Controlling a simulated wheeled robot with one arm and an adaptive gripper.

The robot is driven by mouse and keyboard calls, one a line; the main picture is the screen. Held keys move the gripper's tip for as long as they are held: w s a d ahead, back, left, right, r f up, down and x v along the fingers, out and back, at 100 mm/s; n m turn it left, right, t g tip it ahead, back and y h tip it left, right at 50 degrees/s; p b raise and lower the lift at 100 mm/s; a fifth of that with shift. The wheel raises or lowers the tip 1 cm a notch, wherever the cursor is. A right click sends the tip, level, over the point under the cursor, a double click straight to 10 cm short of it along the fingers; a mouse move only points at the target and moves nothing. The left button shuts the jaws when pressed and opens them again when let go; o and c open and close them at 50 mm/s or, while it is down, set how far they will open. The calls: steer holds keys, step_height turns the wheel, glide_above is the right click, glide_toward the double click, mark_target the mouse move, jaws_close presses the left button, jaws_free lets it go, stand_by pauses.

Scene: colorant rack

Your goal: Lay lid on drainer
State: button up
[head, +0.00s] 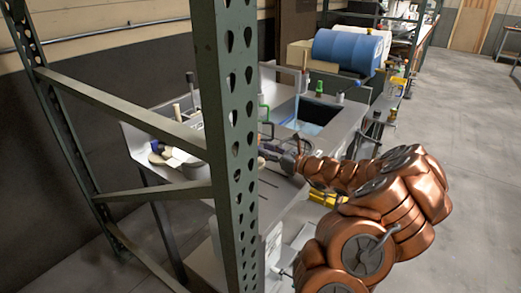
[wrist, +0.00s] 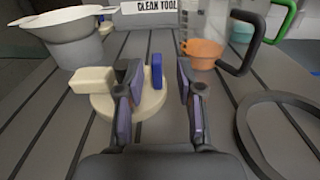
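In the wrist view a round cream lid (wrist: 102,107) with a raised block on top lies on the grey slatted drainer (wrist: 55,150). A small blue upright piece (wrist: 157,70) stands by its far right edge; I cannot tell if it belongs to the lid. My gripper (wrist: 160,100) is open. Its left finger covers part of the lid, and its right finger is clear of it to the right. Nothing is gripped between them. In the head view my gripper (head: 272,152) reaches over the grey bench, partly behind a green post. I cannot make out the lid there.
In the wrist view a grey pail with a white rim (wrist: 75,42) stands far left. A clear jug with orange contents (wrist: 204,52) and a dark handle stands far right. A black ring (wrist: 245,130) lies right. In the head view a perforated green post (head: 238,130) stands in front.

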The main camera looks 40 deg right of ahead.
steer(key=v, duration=0.8)
steer(key=shift+b, duration=0.35)
steer(key=shift+s+d, duration=0.2)
steer(key=shift+s, duration=0.3)
steer(key=shift+a, duration=0.1)
